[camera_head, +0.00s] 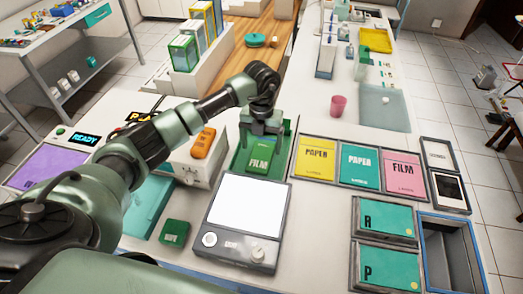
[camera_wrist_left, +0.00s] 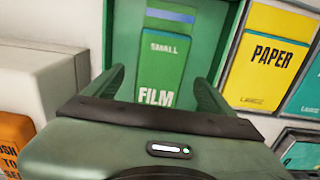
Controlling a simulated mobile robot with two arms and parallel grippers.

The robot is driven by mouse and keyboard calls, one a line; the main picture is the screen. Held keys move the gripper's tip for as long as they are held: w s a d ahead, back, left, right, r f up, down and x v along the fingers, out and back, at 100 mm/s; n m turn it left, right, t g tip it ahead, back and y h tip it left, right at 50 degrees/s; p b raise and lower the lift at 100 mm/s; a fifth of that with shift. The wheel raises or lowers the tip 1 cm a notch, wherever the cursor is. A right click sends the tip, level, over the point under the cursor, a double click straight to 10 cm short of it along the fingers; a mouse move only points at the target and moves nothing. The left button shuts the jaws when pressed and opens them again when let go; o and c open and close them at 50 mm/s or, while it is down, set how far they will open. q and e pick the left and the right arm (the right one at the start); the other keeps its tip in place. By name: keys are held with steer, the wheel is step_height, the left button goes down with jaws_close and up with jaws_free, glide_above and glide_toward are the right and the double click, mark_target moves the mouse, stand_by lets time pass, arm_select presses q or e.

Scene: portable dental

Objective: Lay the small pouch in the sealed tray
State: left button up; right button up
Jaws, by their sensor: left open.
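A green pouch marked SMALL FILM (camera_wrist_left: 160,68) lies in a green tray (camera_wrist_left: 222,50) in the left wrist view. The pouch (camera_head: 263,163) and the green tray (camera_head: 285,155) also show in the head view, behind the white lit panel. My left gripper (camera_head: 262,140) is over this tray, pointing down, its jaws open with one finger to each side of the pouch in the left wrist view (camera_wrist_left: 160,88). I cannot tell whether the fingers touch it. No label reading sealed is legible on any tray. My right gripper is not in view.
Yellow PAPER (camera_head: 316,159), teal PAPER (camera_head: 360,165) and pink FILM (camera_head: 403,176) pouches lie in slots to the right. An empty blue-grey tray (camera_head: 425,232) is at front right, beside teal R (camera_head: 385,220) and P (camera_head: 388,270) packs. The lit panel (camera_head: 243,205) stands in front.

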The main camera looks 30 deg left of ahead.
mark_target(262, 154)
arm_select(q)
step_height(262, 154, up, 9)
steer(key=b, duration=0.2)
stand_by(0.5)
